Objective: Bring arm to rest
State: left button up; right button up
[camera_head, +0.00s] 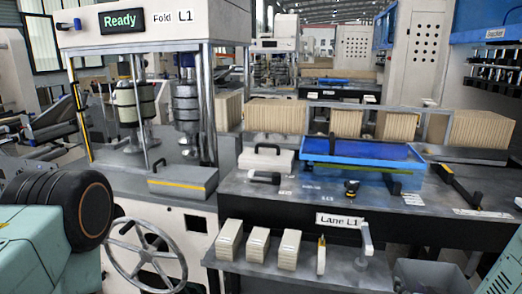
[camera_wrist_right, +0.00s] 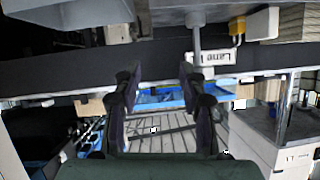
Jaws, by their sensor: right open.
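My right gripper (camera_wrist_right: 158,82) shows in the right wrist view, with its two dark fingers spread apart. I see nothing between the fingers, only the background. In the head view I cannot make out either gripper. A teal and black arm part of mine fills the lower left of that view, and a small teal part of mine is in the lower right corner. My left gripper is not in view.
The Lane L1 bench (camera_head: 290,201) stands ahead with a blue tray (camera_head: 345,150) on it. Wrapped blocks (camera_head: 258,244) stand on its lower shelf (camera_head: 330,268). A Fold L1 machine (camera_head: 100,60) reads Ready, with a handwheel (camera_head: 145,250) below. A grey bin (camera_head: 437,278) is lower right.

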jog(key=s+a+f+n+g+b, duration=0.1)
jog(key=s+a+f+g+b, duration=0.3)
jog(key=s+f, duration=0.5)
jog(key=s+a+f+n+g+y+b, duration=0.1)
jog(key=s+a+f+g+b, duration=0.3)
jog(key=s+f, duration=0.6)
jog(key=s+a+f+n+g+y+b, duration=0.1)
jog(key=s+a+f+g+b, duration=0.3)
jog(key=s+f, duration=0.6)
jog(key=s+g+b, duration=0.1)
jog(key=s+b, duration=0.1)
jog(key=s, duration=0.2)
jog(key=shift+s+f, duration=0.15)
jog(key=shift+s, duration=0.1)
jog(key=shift+s+a, duration=0.15)
jog(key=shift+a, duration=0.05)
jog(key=shift+d, duration=0.1)
dwell(0.3)
